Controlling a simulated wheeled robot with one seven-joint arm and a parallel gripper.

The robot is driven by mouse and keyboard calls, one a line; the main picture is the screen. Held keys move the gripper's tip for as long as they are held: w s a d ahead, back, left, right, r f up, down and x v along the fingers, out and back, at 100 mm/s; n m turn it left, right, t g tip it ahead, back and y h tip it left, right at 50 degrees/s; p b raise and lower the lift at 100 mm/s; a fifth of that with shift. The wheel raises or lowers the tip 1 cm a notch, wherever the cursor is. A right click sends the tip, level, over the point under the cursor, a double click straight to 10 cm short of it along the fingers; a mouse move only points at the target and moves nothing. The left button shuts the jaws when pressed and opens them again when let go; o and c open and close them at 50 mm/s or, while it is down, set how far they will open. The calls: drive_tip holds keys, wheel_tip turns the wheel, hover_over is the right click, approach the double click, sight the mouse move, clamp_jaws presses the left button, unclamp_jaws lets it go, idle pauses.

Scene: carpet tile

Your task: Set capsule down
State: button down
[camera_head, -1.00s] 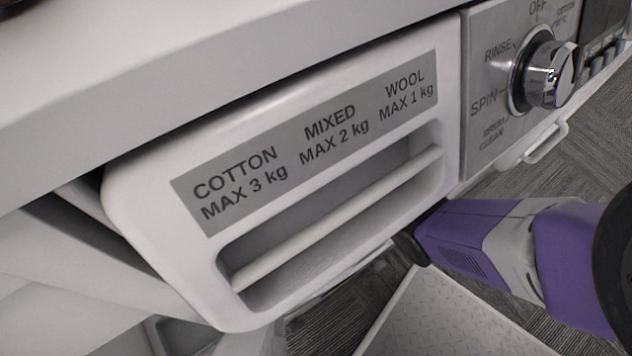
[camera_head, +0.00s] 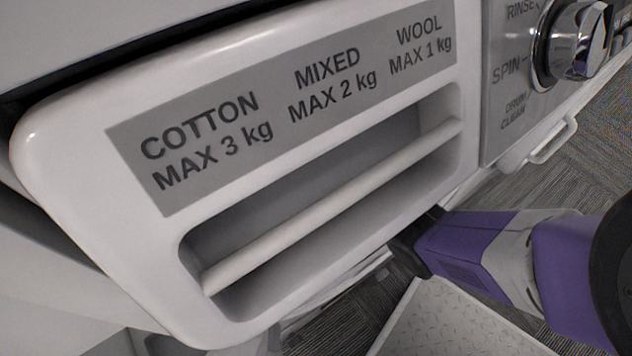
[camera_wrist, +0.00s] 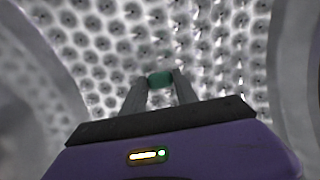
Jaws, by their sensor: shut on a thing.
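A small teal-green capsule (camera_wrist: 161,79) sits between the fingertips of my gripper (camera_wrist: 160,88) in the wrist view. My gripper is shut on it, and the fingers hide its sides. Behind it is the perforated metal wall of a washing machine drum (camera_wrist: 215,45). I cannot tell whether the capsule touches the drum. In the head view the machine's drawer front hides my gripper and the capsule.
The white detergent drawer front (camera_head: 330,215) fills much of the head view, close to my camera. The control panel with a chrome dial (camera_head: 577,40) is at the upper right. A pale textured plate (camera_head: 450,325) lies low, over grey carpet tile (camera_head: 590,150).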

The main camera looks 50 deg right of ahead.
drive_tip(key=shift+f, duration=0.15)
drive_tip(key=c, duration=0.9)
unclamp_jaws()
drive_tip(key=shift+c, duration=0.2)
wheel_tip(320, 180, up, 12)
drive_tip(key=a+p, duration=0.1)
drive_tip(key=p, duration=0.4)
drive_tip(key=shift+w+a+p, duration=0.3)
drive_tip(key=shift+a+p, duration=0.05)
